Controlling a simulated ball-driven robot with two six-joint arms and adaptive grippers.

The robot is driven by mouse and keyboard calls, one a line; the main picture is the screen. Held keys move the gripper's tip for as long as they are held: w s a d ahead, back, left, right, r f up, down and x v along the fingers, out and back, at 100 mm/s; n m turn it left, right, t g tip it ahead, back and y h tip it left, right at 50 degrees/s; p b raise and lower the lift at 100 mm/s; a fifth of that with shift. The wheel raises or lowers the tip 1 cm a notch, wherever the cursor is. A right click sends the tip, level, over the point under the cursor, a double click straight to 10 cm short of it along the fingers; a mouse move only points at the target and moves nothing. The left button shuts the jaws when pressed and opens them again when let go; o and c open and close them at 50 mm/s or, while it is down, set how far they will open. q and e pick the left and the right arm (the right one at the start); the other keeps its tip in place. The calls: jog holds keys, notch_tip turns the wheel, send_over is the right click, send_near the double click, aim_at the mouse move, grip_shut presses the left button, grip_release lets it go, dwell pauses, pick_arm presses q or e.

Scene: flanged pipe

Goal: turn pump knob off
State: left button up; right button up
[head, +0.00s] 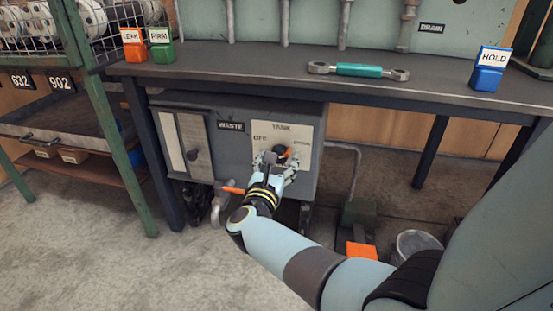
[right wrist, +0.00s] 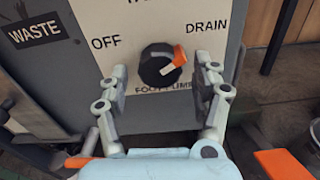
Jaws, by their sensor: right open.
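The pointer is turned to the upper right, toward DRAIN. In the head view the knob (head: 283,151) is partly hidden by my right gripper (head: 276,164). In the right wrist view my right gripper (right wrist: 161,70) is open, its fingers on either side of the knob, apparently apart from it. My left gripper is not in view.
The panel is on a grey cabinet (head: 232,165) under a dark workbench (head: 230,64). A green rack (head: 108,120) stands left. An orange pedal (head: 361,250) and bucket (head: 416,241) are on the floor.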

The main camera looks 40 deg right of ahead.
jog(key=c, duration=1.2)
jog(key=shift+o, duration=0.2)
